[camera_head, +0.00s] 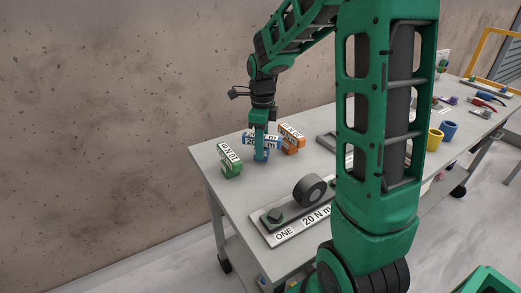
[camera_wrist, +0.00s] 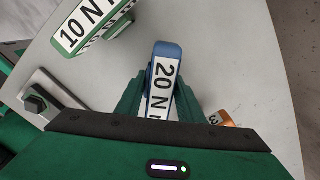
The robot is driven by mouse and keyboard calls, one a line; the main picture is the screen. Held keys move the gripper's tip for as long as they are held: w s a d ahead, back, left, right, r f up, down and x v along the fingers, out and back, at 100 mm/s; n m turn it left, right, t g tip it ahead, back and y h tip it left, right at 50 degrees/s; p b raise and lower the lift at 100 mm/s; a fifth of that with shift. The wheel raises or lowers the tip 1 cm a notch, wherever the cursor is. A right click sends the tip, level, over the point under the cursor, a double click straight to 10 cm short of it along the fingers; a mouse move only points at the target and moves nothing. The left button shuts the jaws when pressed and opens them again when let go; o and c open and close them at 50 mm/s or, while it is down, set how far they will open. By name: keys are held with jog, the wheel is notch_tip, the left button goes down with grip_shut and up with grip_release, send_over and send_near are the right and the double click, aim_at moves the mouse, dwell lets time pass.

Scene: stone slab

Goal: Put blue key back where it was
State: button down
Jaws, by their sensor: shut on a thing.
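The blue key (camera_head: 250,138), labelled "20 N m", is at the far left end of the table between a green key (camera_head: 229,161) and an orange key (camera_head: 291,138). My gripper (camera_head: 260,154) comes down from above and is shut on the blue key. In the wrist view the blue key (camera_wrist: 165,65) lies between the two green fingers (camera_wrist: 160,100). The green key (camera_wrist: 85,25) shows at upper left there, and the orange key (camera_wrist: 224,118) is partly hidden beside the right finger. I cannot tell whether the blue key touches the tabletop.
A plate (camera_head: 285,232) marked "ONE 20 N m" lies on the table (camera_head: 222,190) in front, with a hex bolt and a dark round part (camera_head: 310,190). My arm hides the table's middle. Yellow (camera_head: 434,139) and blue (camera_head: 449,130) cups and tools stand at right.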

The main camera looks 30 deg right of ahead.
jog(key=shift+f, duration=0.7)
jog(key=c, duration=1.2)
grip_release()
jog(key=shift+f, duration=0.1)
notch_tip(320, 180, up, 12)
jog(key=shift+r, duration=0.15)
